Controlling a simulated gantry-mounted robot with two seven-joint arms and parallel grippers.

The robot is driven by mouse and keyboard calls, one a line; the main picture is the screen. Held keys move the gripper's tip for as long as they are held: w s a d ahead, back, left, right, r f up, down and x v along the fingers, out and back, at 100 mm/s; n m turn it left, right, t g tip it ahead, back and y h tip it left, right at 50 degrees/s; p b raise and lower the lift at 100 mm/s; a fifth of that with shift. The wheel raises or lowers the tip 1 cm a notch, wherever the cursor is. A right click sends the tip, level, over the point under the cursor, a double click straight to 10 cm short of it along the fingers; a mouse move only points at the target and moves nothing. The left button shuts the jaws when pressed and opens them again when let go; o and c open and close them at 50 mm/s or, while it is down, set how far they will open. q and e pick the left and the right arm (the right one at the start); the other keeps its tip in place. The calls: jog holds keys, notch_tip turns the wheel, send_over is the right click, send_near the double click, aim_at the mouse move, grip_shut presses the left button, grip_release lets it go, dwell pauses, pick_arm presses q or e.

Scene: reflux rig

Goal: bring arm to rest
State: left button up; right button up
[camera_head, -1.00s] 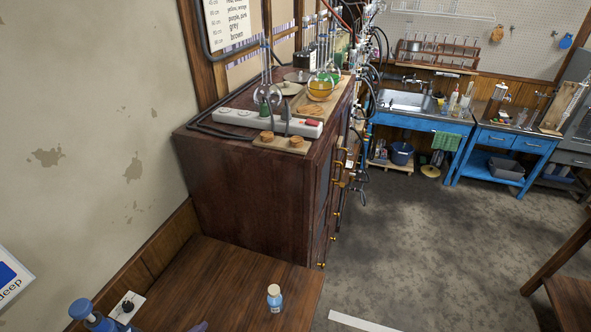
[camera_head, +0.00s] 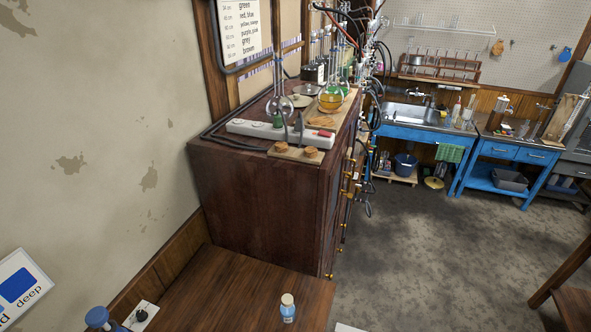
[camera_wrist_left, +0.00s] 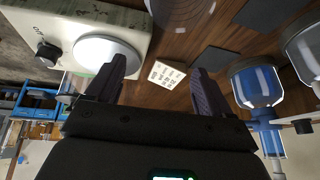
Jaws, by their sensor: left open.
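My left gripper (camera_wrist_left: 160,70) shows in the left wrist view, its two dark fingers apart with nothing gripped between them. A small white printed card (camera_wrist_left: 168,74) lies on the wooden surface beyond the gap between the fingers. Neither gripper shows in the head view. My right gripper is in no view.
In the left wrist view, a hotplate (camera_wrist_left: 60,22) with a dial is at the upper left and a blue-and-clear vessel (camera_wrist_left: 257,85) at the right. In the head view, a bottle (camera_head: 288,308) stands on the wooden table (camera_head: 225,290), before a dark cabinet (camera_head: 255,205) bearing glassware.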

pick_arm(q)
jog(key=s, duration=0.2)
jog(key=s+r+g, duration=0.1)
jog(key=shift+s+d, duration=0.1)
jog(key=shift+s, duration=0.25)
notch_tip(320, 180, up, 21)
jog(key=p, duration=2)
jog(key=shift+s+f+g+p, duration=0.15)
jog(key=shift+s+g+p, duration=0.2)
jog(key=shift+g+p, duration=0.05)
